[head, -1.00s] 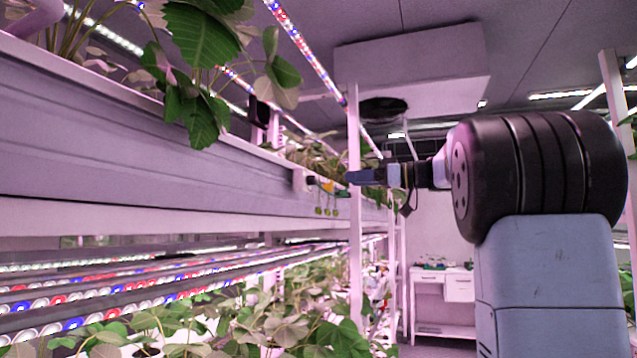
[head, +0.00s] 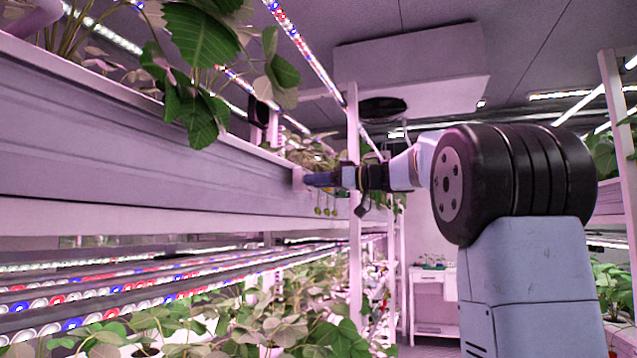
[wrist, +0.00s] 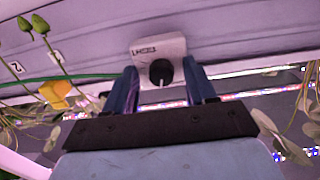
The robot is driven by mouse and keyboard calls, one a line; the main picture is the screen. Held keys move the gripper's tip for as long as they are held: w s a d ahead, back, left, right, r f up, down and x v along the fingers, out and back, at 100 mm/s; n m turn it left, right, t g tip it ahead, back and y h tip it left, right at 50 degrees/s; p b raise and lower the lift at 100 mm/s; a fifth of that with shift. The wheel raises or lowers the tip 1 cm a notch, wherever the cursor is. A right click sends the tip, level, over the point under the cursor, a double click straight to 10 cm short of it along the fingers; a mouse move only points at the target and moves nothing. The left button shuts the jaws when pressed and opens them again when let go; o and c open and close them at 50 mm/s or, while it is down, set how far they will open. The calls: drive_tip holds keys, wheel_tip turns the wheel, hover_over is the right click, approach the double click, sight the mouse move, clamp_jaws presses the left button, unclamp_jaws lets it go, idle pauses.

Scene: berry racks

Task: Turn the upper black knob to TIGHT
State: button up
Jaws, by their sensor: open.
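The black knob (wrist: 161,72) is round, with a pale line on its face. It sits on a small white box (wrist: 146,47) fixed to the grey rail; dark lettering on the box is hard to read. My gripper (wrist: 160,68) is open, its two blue fingers on the left and right of the knob in the wrist view. I cannot tell whether they touch it. In the head view my gripper (head: 308,179) reaches the white box (head: 298,176) and hides the knob. Only one knob shows, so I cannot tell its place among others.
A white post (head: 354,240) stands close by my wrist. Leaves (head: 200,70) hang over the rail (head: 130,145).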

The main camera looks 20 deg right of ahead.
clamp_jaws()
idle(0.4)
drive_tip(key=shift+m, duration=9.4)
